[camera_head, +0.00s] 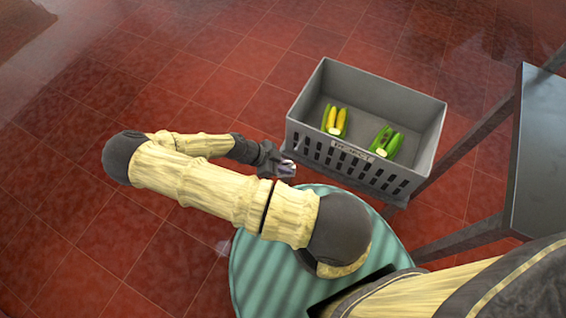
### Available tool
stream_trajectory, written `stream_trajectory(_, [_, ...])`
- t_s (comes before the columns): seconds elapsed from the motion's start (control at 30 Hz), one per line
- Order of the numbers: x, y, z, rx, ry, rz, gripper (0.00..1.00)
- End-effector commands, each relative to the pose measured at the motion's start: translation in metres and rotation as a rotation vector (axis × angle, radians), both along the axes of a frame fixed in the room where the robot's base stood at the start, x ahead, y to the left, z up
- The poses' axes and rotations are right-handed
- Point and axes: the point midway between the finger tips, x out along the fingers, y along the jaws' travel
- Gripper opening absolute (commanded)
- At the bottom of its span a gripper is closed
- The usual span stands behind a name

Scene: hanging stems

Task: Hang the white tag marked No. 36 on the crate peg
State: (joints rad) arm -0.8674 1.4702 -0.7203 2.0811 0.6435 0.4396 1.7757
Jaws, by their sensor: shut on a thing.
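My gripper (283,166) is at the end of my arm, just outside the near left corner of the grey crate (304,92). It is shut on a small pale thing (288,168), probably the white tag. The thing is too small and too covered by the fingers to read any number on it. The gripper is close to the crate's slotted front wall; I cannot tell whether they touch. No peg can be made out clearly on the crate.
The crate holds green and yellow vegetables (337,121) and green ones (386,141). A pale label strip (351,151) is on its front wall. A dark table or frame (541,150) stands at the right. The red tiled floor (200,60) is clear at the left.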

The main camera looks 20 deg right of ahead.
Motion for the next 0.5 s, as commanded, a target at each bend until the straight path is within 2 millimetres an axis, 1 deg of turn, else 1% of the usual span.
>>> stream_trajectory(0.27, [0.001,-0.002,-0.0004,0.0,0.0,-0.001,0.0])
stream_trajectory(0.5, [0.0068,-0.008,-0.0016,0.0,0.0,0.001,0.0])
